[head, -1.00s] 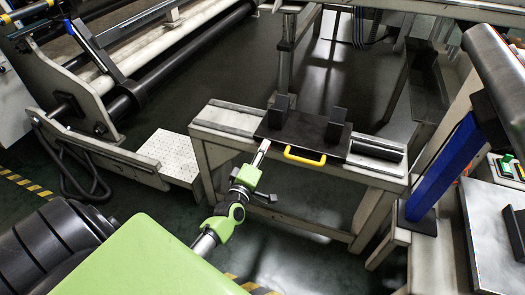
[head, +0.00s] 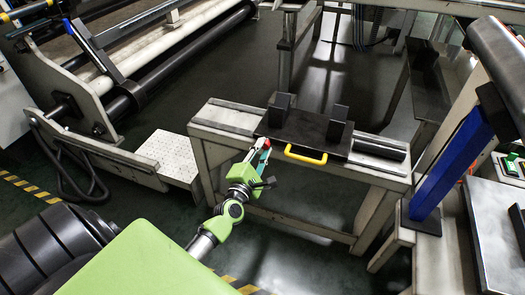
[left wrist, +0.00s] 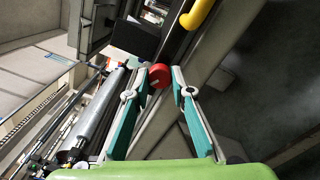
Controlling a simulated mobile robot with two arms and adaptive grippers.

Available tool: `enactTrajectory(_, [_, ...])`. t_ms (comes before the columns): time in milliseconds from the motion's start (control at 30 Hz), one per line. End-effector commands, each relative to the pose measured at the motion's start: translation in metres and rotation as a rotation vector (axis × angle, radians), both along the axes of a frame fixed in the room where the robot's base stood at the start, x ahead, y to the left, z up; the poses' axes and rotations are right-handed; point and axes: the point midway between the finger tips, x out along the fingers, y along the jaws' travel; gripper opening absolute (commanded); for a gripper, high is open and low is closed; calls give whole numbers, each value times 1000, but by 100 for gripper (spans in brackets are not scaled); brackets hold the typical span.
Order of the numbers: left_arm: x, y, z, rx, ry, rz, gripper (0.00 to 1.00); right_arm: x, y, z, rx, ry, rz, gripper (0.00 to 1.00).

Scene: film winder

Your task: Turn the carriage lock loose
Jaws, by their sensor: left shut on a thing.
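The carriage lock is a small red knob (left wrist: 160,75) at the front left edge of the dark carriage plate (head: 305,133). In the left wrist view it lies between the tips of my left gripper (left wrist: 168,79). In the head view only a bit of red shows at the fingertips of my left gripper (head: 262,148). My left gripper is shut on the knob. The knob's face is partly covered, so its turn angle cannot be read. A yellow handle (head: 306,154) sits on the carriage's front, just right of the gripper. My right gripper is not in view.
The carriage rests on a pale bench (head: 222,122) and carries two upright black blocks. A blue post (head: 450,165) stands at the right. A white perforated step (head: 168,155) is at the left. The floor before the bench is open.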

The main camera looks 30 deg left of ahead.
Motion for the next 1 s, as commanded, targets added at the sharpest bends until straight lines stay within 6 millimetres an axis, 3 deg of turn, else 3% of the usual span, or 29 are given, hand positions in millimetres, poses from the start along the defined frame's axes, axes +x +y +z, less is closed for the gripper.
enactTrajectory(733, [0, 0, -1, -86, -19, 0, 0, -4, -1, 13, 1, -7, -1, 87])
enactTrajectory(767, [0, 0, -1, -86, -19, 0, 27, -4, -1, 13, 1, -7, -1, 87])
enactTrajectory(800, [0, 0, -1, -86, -19, 0, 37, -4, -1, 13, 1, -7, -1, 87])
enactTrajectory(1000, [0, 0, 0, -84, -20, 1, 38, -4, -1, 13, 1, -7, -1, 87])
